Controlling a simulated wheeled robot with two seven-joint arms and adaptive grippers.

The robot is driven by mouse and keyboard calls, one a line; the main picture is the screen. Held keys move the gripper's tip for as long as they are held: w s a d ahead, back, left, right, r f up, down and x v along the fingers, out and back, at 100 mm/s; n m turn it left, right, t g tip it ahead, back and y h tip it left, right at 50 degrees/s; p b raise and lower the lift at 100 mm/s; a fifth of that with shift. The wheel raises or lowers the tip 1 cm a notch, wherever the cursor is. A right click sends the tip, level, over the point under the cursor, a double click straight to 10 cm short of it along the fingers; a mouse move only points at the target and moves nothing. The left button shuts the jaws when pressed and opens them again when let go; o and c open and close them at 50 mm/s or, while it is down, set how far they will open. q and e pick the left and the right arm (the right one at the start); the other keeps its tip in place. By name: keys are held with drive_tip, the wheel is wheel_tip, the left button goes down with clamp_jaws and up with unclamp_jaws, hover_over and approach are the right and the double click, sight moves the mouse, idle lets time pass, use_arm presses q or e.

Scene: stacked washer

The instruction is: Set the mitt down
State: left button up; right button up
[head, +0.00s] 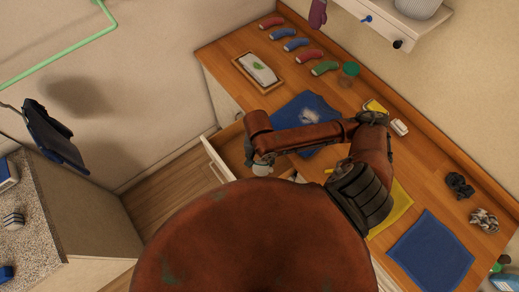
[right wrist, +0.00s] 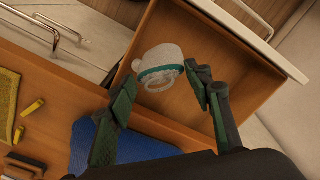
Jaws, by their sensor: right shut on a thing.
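My right gripper (head: 256,163) reaches over the open drawer (head: 215,160) below the counter. In the right wrist view its two fingers (right wrist: 164,80) are shut on a white, rounded, soft-looking thing with a teal band, which I take to be the mitt (right wrist: 160,57). The mitt is over the drawer's interior; I cannot tell whether it touches the bottom. In the head view only a pale bit of it (head: 262,169) shows under the gripper. A purple mitt (head: 317,13) hangs at the top, under the shelf. My left gripper is not in view.
The wooden counter (head: 220,62) holds several coloured socks (head: 296,43), a tray (head: 258,71), a blue cloth (head: 295,110) and a blue mat (head: 430,252). The drawer (right wrist: 250,100) looks otherwise empty where visible. A speckled worktop (head: 38,220) stands at left.

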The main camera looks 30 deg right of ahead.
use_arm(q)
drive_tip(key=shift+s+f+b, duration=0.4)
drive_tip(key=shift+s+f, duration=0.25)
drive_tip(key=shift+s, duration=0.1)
use_arm(e)
drive_tip(key=w+d+f, duration=0.3)
drive_tip(key=w+f, duration=0.9)
drive_tip(key=shift+d+f, duration=0.2)
drive_tip(key=shift+d, duration=0.15)
drive_tip(key=shift+w+f, duration=0.1)
drive_tip(key=o, duration=1.1)
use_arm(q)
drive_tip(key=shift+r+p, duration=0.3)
use_arm(e)
wheel_tip(320, 180, up, 12)
drive_tip(key=shift+w+a, duration=0.15)
drive_tip(key=shift+a, duration=0.05)
